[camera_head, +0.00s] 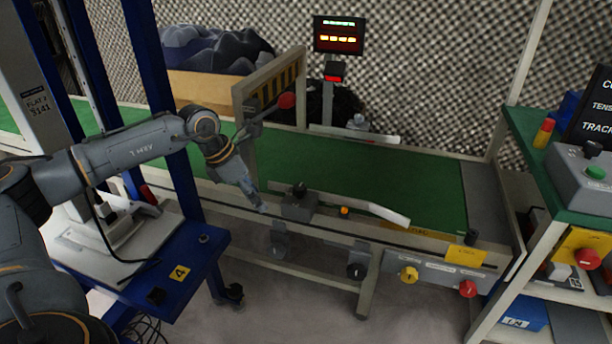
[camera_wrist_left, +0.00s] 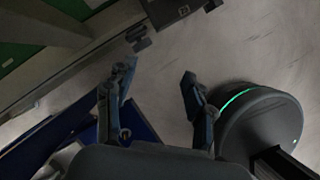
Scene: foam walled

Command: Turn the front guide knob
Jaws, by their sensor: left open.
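The green conveyor (camera_head: 390,177) runs across the head view. On its near edge a grey block (camera_head: 298,207) with a dark knob (camera_head: 300,189) on top stands beside a pale guide rail (camera_head: 385,211). My left gripper (camera_head: 262,208) points down at the conveyor's near side, just left of that block and apart from the knob. In the left wrist view my left gripper (camera_wrist_left: 160,76) is open with nothing between its fingers. A dark knob-like part (camera_wrist_left: 138,40) shows beyond one fingertip; I cannot tell which knob it is. My right gripper is not in view.
Dark knobs (camera_head: 357,271) hang below the conveyor frame. A yellow knob (camera_head: 408,274) and a red knob (camera_head: 467,288) sit at its right front. A blue stand (camera_head: 195,262) is at left, a green-topped control shelf (camera_head: 540,150) at right. A round dark base (camera_wrist_left: 262,125) shows in the wrist view.

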